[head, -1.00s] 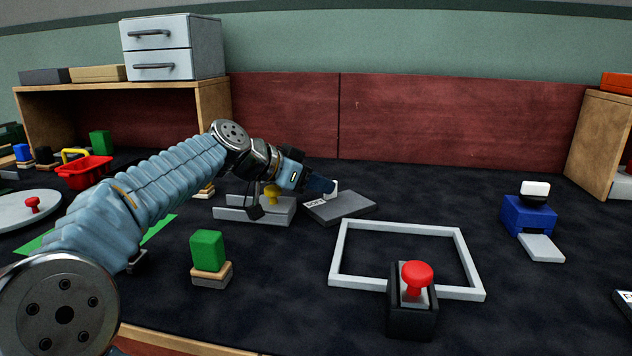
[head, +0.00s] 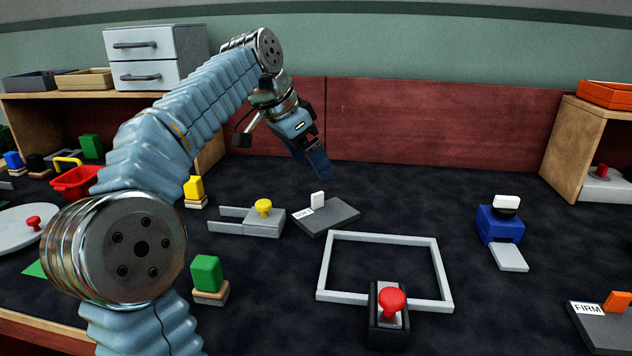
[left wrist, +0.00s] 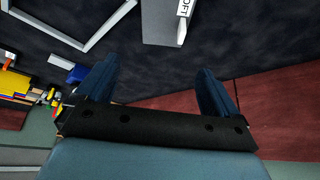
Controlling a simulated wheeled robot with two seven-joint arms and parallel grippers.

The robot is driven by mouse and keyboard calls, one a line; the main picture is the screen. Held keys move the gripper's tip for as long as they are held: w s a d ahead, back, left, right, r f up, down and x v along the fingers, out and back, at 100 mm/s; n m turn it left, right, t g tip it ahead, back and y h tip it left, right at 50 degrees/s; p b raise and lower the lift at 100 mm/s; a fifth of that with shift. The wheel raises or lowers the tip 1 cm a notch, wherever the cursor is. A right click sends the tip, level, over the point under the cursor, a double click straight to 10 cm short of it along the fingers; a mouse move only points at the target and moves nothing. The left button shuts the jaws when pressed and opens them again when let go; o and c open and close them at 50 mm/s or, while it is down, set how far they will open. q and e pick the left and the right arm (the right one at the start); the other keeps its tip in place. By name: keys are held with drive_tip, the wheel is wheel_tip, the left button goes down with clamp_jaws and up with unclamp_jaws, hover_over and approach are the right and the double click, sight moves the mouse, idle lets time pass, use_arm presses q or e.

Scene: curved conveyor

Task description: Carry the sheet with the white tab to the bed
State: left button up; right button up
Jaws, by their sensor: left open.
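The dark grey sheet with the white tab (head: 342,217) lies flat on the dark table, with a "SOFT" label at its near left edge. Its upright white tab (head: 317,199) is free. In the left wrist view the sheet (left wrist: 160,22) and tab (left wrist: 182,33) show at the top. My left gripper (head: 320,168) is open and empty, above and behind the sheet, apart from it. A light grey rectangular frame (head: 446,270) lies to the right and nearer; I cannot tell whether it is the bed. My right gripper is not in view.
A black block with a red knob (head: 392,302) stands at the frame's near edge. A yellow-knobbed grey piece (head: 264,222) sits left of the sheet, a green-topped block (head: 207,272) nearer. A "FIRM" sheet with an orange tab (head: 603,330) lies far right.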

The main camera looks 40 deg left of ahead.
use_arm(q)
drive_tip(key=w+g+p, duration=0.1)
drive_tip(key=w+r+g+p, duration=0.1)
drive_tip(key=w+r+g+y+p, duration=0.1)
drive_tip(key=shift+w+d+n, duration=0.1)
drive_tip(key=shift+d+n, duration=0.2)
drive_tip(key=g+b, duration=0.1)
hover_over(327, 213)
wheel_tip(327, 213, down, 9)
drive_tip(key=shift+a, duration=0.1)
drive_tip(key=shift+f+b, duration=0.55)
drive_tip(key=shift+f, duration=2.25)
drive_tip(key=c, duration=0.8)
drive_tip(key=shift+o, duration=0.2)
drive_tip(key=shift+r, duration=0.55)
wheel_tip(327, 213, up, 3)
drive_tip(key=shift+f, duration=0.1)
drive_tip(key=s+d+r, duration=0.9)
drive_tip(key=s, duration=0.1)
drive_tip(key=shift+s, duration=0.4)
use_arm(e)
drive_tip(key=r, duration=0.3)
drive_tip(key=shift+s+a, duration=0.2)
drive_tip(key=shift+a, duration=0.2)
